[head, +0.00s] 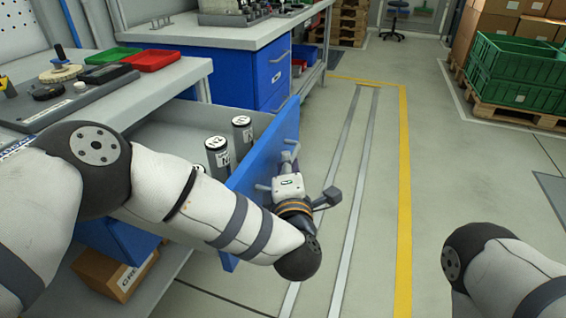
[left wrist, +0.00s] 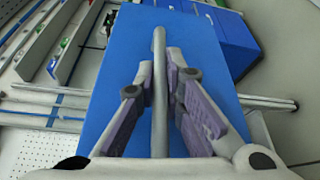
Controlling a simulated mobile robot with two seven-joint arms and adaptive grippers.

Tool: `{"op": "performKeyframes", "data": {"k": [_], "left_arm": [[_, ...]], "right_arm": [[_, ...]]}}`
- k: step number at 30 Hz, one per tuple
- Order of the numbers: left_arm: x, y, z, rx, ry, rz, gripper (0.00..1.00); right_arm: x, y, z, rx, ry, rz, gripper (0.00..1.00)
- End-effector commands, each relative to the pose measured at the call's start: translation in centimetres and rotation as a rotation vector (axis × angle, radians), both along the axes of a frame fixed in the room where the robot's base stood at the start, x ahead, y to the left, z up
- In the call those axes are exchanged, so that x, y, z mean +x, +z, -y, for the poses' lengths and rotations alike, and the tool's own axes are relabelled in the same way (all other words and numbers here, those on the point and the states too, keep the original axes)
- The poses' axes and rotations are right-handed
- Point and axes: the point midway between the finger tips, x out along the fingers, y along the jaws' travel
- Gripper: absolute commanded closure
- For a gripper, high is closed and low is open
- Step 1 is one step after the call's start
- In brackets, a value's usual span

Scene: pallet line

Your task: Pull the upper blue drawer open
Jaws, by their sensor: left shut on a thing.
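The upper blue drawer (head: 262,160) stands pulled out from the workbench, and its grey inside shows. Grey labelled cylinders (head: 242,132) stand upright in it. My left gripper (head: 287,162) is at the outer face of the drawer front. In the left wrist view the blue front (left wrist: 125,60) fills the middle, and the purple-padded fingers of the gripper (left wrist: 172,75) close on either side of the grey bar handle (left wrist: 159,120). Part of the handle is hidden by the gripper in the head view. My right gripper is out of view; only part of that arm shows.
The bench top (head: 160,85) holds a red tray (head: 150,60) and a green tray (head: 113,55). A cardboard box (head: 115,272) sits on the shelf below. Green crates (head: 515,70) stand on a pallet at right. The floor beside the drawer is clear.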

Motion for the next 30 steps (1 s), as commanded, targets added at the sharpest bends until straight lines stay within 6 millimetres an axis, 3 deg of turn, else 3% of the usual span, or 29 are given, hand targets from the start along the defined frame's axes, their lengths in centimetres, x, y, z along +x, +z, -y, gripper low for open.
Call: {"op": "performKeyframes", "data": {"k": [13, 14, 16, 26, 30], "left_arm": [[0.0, 0.0, 0.1, 0.000, -0.001, 0.000, 1.00], [0.0, 0.0, 0.1, 0.000, -0.001, 0.000, 0.86], [0.0, 0.0, 0.1, 0.000, 0.000, 0.000, 0.70], [-0.4, 0.0, 0.1, 0.000, -0.001, -0.001, 0.70], [-3.1, 0.2, 0.3, 0.001, -0.005, -0.003, 0.70]], "right_arm": [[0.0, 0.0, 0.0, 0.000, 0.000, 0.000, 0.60], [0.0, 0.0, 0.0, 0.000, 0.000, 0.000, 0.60], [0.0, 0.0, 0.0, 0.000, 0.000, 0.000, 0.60], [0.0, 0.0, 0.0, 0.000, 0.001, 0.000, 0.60], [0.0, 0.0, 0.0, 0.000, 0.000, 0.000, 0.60]]}}
